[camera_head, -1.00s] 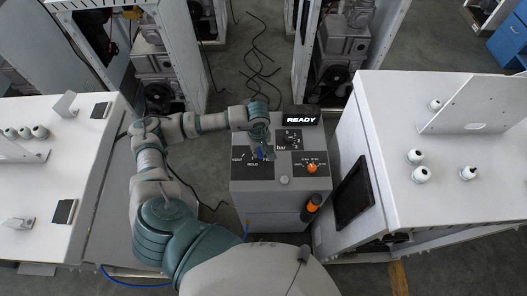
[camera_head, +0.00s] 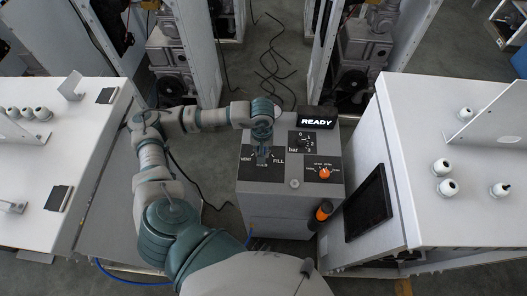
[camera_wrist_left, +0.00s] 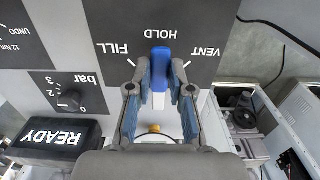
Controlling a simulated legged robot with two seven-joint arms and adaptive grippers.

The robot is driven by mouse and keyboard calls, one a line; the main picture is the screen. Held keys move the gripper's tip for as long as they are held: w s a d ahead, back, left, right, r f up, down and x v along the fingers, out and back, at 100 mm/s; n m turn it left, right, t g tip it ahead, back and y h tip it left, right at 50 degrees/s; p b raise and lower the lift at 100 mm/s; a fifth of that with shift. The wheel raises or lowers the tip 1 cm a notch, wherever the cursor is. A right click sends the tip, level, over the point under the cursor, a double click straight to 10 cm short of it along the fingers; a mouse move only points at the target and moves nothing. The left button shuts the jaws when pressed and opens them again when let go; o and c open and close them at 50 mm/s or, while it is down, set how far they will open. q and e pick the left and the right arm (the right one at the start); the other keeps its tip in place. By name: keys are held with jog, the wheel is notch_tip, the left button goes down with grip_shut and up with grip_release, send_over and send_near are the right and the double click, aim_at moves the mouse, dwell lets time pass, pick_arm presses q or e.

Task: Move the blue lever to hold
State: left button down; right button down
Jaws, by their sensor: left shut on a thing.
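The blue lever (camera_wrist_left: 160,68) stands on a dark panel (camera_wrist_left: 205,60) marked FILL, HOLD and VENT. In the left wrist view its blue end points at the HOLD mark, between FILL and VENT. My left gripper (camera_wrist_left: 160,82) has a finger on each side of the lever and is shut on it. In the head view my left gripper (camera_head: 262,157) is over the panel on top of the grey dispenser cabinet (camera_head: 268,188), covering most of the lever and partly hiding HOLD. My right gripper is not in view.
A READY display (camera_head: 316,121), a bar dial (camera_head: 303,140) and an orange knob (camera_head: 324,174) are close by on the cabinet. White benches (camera_head: 32,175) stand left and right, the right one with a dark screen (camera_head: 368,203). Cables lie on the floor behind.

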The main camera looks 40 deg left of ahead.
pick_arm(q)
jog(key=shift+w+a+r, duration=0.15)
jog(key=shift+w+a, duration=0.1)
jog(key=shift+w, duration=0.05)
jog(key=c, duration=1)
grip_release()
jog(key=shift+c, duration=0.2)
jog(key=shift+w+a+f, duration=0.1)
jog(key=shift+w+f, duration=0.05)
jog(key=shift+f, duration=0.15)
jog(key=shift+r, duration=0.15)
notch_tip(320, 180, up, 12)
jog(key=shift+a+f, duration=0.2)
jog(key=shift+d, duration=0.15)
